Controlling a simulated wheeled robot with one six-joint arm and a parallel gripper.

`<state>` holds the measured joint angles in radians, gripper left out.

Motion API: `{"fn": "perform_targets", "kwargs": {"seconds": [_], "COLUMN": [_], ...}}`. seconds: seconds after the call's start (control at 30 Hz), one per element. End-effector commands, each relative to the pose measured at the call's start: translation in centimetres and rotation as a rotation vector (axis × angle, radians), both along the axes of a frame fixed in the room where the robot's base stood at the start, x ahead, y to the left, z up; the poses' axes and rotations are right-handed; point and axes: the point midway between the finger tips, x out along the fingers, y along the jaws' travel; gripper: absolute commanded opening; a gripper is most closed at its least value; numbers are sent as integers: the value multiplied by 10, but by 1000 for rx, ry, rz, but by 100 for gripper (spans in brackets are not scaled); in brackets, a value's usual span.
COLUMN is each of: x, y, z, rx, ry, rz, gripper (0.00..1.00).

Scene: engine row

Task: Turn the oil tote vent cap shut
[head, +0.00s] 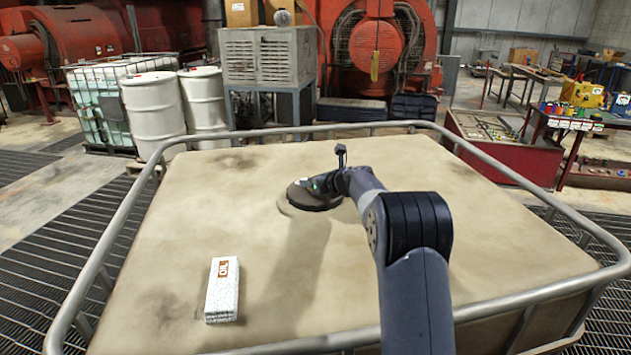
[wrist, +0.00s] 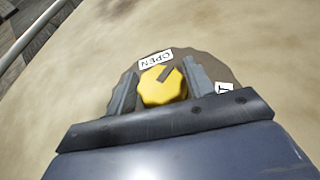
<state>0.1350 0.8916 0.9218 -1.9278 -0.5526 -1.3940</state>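The oil tote (head: 190,220) is a large tan tank top inside a grey rail. A round dark vent fitting (head: 312,195) sits near its middle, partly hidden by my arm. In the wrist view the vent cap (wrist: 162,90) is a yellow knob with a dark pointer mark, on a brown disc (wrist: 222,72). The mark points towards the OPEN label (wrist: 155,59). A second label (wrist: 224,88) on the right is mostly hidden; a T shows. My gripper (wrist: 161,80) has one finger on each side of the cap, very close. I cannot tell whether both fingers press on it.
A white speckled box (head: 222,288) with an orange label lies on the tote top at front left. The metal rail (head: 120,235) surrounds the top. White drums (head: 153,108) and red machinery (head: 378,45) stand behind. The tote top around the fitting is clear.

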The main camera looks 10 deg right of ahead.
Motion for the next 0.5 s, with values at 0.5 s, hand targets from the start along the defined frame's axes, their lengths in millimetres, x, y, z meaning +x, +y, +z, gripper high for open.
{"fn": "perform_targets", "kwargs": {"seconds": [0.5], "x": [0], "y": [0], "z": [0], "rx": [0], "ry": [0], "rz": [-4], "gripper": [20]}}
